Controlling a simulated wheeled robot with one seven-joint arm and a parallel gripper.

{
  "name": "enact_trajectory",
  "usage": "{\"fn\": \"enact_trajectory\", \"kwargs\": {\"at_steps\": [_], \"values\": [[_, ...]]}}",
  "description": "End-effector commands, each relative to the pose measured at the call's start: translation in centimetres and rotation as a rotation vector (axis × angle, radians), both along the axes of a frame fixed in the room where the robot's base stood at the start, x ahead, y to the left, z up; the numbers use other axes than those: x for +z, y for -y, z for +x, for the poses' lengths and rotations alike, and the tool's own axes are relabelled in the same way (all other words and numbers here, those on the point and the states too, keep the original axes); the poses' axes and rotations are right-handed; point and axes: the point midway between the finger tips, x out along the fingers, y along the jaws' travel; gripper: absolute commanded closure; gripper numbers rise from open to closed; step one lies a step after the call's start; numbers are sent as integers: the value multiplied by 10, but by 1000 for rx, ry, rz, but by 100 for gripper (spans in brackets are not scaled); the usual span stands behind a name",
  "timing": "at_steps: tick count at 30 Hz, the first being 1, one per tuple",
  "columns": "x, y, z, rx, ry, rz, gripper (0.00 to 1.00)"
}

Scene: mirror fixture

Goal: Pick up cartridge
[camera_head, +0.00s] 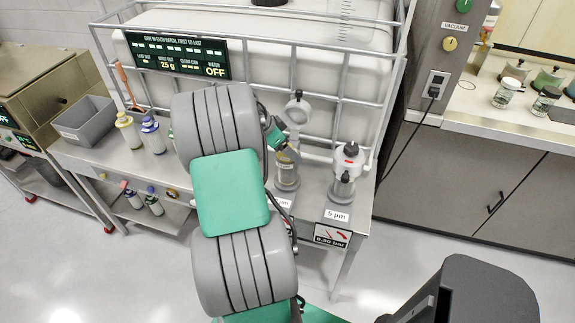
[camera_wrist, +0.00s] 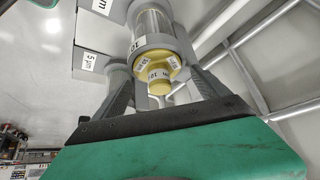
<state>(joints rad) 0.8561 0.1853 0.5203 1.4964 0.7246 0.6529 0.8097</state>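The cartridge shows in the wrist view as a yellow hexagonal end (camera_wrist: 158,70) marked "10", with a ribbed clear-and-grey body beyond it. In the head view a clear filter housing with yellowish contents (camera_head: 287,174) stands on the metal bench, partly hidden by my arm. My gripper (camera_wrist: 156,80) has its two grey fingers spread on either side of the yellow end. A gap shows at the left finger; contact on the right cannot be told. In the head view my gripper (camera_head: 291,152) is just above this housing and mostly hidden by my arm.
A second filter housing (camera_head: 346,172) with a white-and-red head stands to the right, by a "5 µm" label (camera_head: 337,215). A caged white tank (camera_head: 260,60) is close behind. A grey bin (camera_head: 84,121) and bottles (camera_head: 152,134) are at the left.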

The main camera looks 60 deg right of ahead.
Motion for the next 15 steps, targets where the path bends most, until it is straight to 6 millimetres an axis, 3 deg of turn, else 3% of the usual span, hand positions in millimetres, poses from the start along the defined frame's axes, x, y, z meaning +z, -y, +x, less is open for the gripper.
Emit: {"fn": "enact_trajectory", "kwargs": {"at_steps": [15], "values": [[1, 0, 0, 1, 0, 0, 59]]}}
